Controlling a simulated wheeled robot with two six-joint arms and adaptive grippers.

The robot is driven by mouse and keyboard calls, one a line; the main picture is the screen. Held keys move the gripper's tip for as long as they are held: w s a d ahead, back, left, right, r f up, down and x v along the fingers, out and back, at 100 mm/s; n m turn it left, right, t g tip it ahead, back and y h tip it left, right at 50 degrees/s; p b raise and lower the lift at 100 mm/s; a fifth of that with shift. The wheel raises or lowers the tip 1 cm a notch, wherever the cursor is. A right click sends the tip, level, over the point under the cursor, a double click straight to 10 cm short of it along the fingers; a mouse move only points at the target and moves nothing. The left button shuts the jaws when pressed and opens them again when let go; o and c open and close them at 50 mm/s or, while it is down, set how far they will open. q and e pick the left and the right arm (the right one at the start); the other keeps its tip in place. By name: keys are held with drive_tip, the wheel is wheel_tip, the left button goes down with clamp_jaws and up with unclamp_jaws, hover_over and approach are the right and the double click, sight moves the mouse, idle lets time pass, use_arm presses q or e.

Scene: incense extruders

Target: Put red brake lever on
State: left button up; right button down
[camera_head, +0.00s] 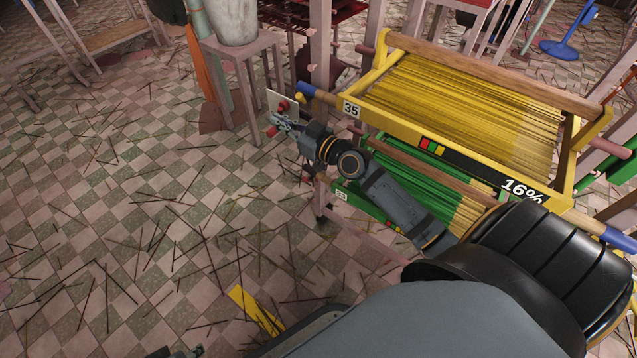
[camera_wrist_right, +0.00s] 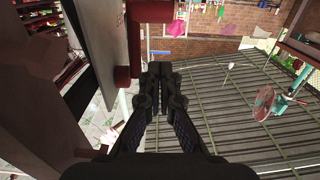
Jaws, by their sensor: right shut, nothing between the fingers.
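My right gripper (camera_head: 281,122) is shut and empty, out past the left end of the yellow rack. In the head view, a red knob (camera_head: 283,105) on a pale plate sits just above its fingertips, and another small red piece (camera_head: 272,131) shows beside them. I cannot tell for sure which red part is the brake lever. Only a dark tip (camera_head: 183,352), seemingly my left gripper, shows at the bottom edge.
The yellow rack (camera_head: 372,112) of incense sticks, marked 35 and 16%, stands above a green one (camera_head: 375,203). A stool (camera_head: 240,48) with a bucket (camera_head: 233,18) stands behind the gripper. The tiled floor at left is open, strewn with sticks.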

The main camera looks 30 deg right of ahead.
drive_tip(key=s+a+r+m+t+h+p, duration=0.2)
drive_tip(key=s+r+m+h+p, duration=0.25)
drive_tip(key=s, duration=0.45)
drive_tip(key=s+d+f+g+h+p, duration=0.1)
drive_tip(key=s+f+g+p, duration=0.2)
drive_tip(key=f+p, duration=0.5)
drive_tip(key=s+d+f+n+g+p, duration=0.1)
drive_tip(key=s+d+f+g+p, duration=0.1)
drive_tip(key=f+p, duration=0.6)
drive_tip(key=shift+s+g+h+p, duration=0.35)
drive_tip(key=shift+s+g+p, duration=0.35)
drive_tip(key=shift+g+p, duration=0.4)
